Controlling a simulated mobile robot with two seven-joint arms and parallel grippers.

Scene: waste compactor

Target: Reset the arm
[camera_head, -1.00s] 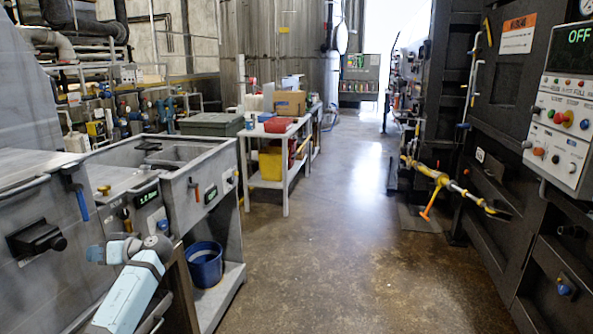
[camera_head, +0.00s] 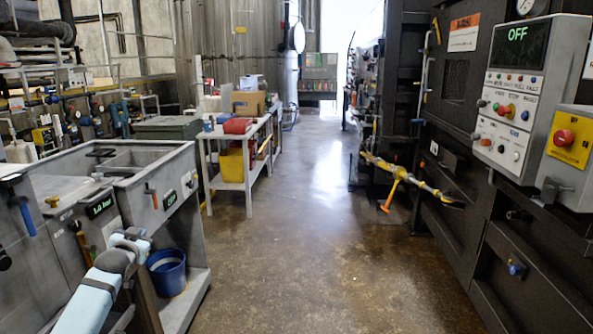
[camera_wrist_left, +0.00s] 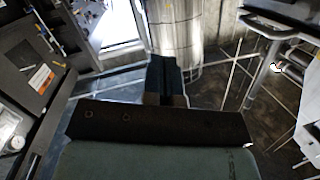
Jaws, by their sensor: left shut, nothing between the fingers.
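My left arm comes in at the lower left of the head view, with a light-blue link and a grey wrist. Its end, my left gripper (camera_head: 130,242), is folded in front of the grey sink unit and is too small there to make out the fingers. In the left wrist view the two dark fingers of the gripper (camera_wrist_left: 166,76) are together, shut with nothing between them. They point out over open floor, clear of any object. My right gripper is in neither view.
The grey sink unit (camera_head: 160,200) stands close on the left, with a blue bucket (camera_head: 167,272) on its lower shelf. A white table (camera_head: 238,186) stands beyond. The dark compactor (camera_head: 455,190) with a control panel (camera_head: 514,95) reading OFF lines the right. The middle floor is clear.

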